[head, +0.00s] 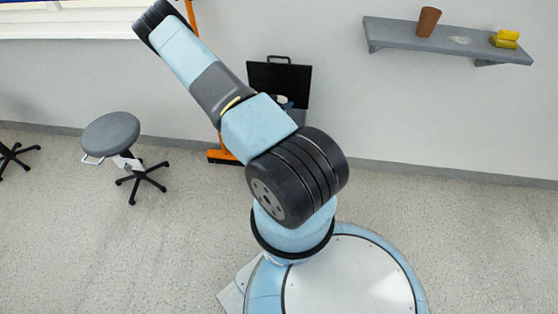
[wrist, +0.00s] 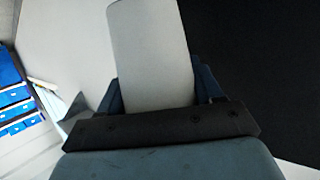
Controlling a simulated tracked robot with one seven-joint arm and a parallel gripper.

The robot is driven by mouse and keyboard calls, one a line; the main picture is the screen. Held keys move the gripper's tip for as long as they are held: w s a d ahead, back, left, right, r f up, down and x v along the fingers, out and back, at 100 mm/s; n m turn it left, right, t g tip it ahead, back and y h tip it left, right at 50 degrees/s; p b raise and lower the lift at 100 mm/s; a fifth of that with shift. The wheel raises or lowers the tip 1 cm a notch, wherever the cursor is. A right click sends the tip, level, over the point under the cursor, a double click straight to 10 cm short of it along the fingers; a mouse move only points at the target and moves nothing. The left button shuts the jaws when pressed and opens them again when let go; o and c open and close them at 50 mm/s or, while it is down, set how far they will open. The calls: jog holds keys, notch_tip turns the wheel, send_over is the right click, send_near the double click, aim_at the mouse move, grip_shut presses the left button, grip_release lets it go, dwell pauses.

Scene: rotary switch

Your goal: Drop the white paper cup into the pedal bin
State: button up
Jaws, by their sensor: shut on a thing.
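The white paper cup (wrist: 150,45) is in the wrist view, top centre, between the two dark blue fingers of my gripper (wrist: 156,88). My gripper is shut on it; the fingers hide the cup's sides and the mount hides its near end. In the head view, a black upright panel with a handle (head: 262,76) stands by the wall behind my arm. It may be the pedal bin's raised lid, but my arm covers what is below it. A small pale and blue patch shows before it, too small to identify.
A grey stool (head: 111,133) stands at left on the speckled floor. A wall shelf (head: 445,43) at upper right holds a brown cup (head: 428,21) and yellow items (head: 505,39). An orange-based thing (head: 222,157) stands behind my arm. The floor at right is clear.

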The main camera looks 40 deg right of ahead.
jog(key=shift+f, duration=2.15)
jog(key=o, duration=1.1)
jog(key=shift+c, duration=0.2)
jog(key=shift+a, duration=0.1)
jog(key=v, duration=1.3)
jog(key=shift+a, duration=0.3)
